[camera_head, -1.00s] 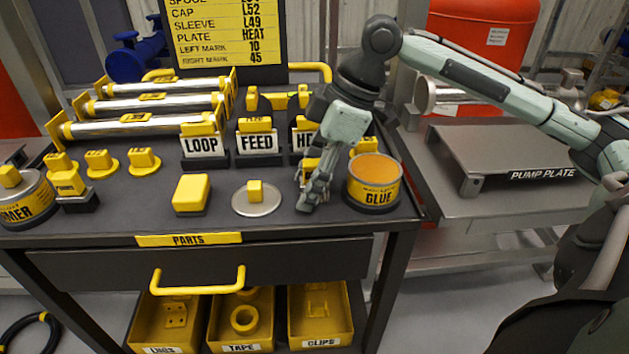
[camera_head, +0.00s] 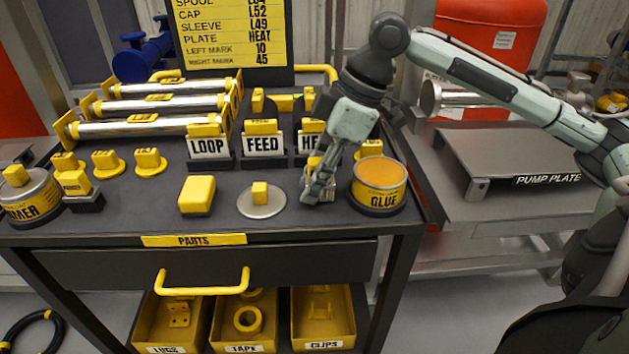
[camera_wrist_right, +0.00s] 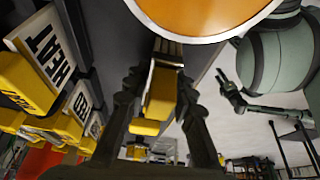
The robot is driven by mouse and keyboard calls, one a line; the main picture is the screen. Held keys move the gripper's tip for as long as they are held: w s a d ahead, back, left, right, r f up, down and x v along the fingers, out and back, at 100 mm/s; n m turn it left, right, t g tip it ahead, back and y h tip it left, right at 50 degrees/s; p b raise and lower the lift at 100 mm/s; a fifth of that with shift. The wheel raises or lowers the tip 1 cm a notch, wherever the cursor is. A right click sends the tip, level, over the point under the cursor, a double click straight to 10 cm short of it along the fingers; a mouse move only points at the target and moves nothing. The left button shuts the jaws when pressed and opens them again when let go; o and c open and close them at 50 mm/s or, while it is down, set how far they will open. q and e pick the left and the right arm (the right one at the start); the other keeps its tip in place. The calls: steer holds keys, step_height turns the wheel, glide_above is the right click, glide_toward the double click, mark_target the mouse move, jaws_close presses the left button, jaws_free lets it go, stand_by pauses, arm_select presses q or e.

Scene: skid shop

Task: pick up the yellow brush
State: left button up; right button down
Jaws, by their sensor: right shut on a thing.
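The yellow brush (camera_wrist_right: 160,95) shows between the two fingers in the right wrist view, with pale bristles at its upper end. My right gripper (camera_wrist_right: 160,108) is shut on it. In the head view the right gripper (camera_head: 316,190) is low over the front right of the black bench top, just left of the glue can (camera_head: 380,184). There the fingers hide most of the brush; a bit of yellow shows behind them. I cannot tell whether the brush touches the bench. My left gripper (camera_wrist_right: 232,96) shows small in the right wrist view; its jaws are unclear.
A round plate with a yellow knob (camera_head: 261,202) and a yellow block (camera_head: 197,194) lie to the left. LOOP (camera_head: 208,147), FEED (camera_head: 263,144) and HEAT (camera_wrist_right: 45,52) signs stand behind. The PUMP PLATE stand (camera_head: 510,155) is right, across a gap.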

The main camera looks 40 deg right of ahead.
mark_target(314, 160)
step_height(314, 160, up, 3)
steer(key=shift+w+r+p, duration=0.1)
steer(key=shift+p, duration=0.25)
arm_select(q)
step_height(314, 160, down, 6)
steer(key=s+p, duration=0.1)
steer(key=s, duration=0.2)
steer(key=shift+a, duration=0.45)
arm_select(e)
steer(key=a+r, duration=0.7)
steer(key=a, duration=0.4)
steer(key=shift+a, duration=0.35)
steer(key=c, duration=1.9)
jaws_free()
steer(key=c, duration=0.4)
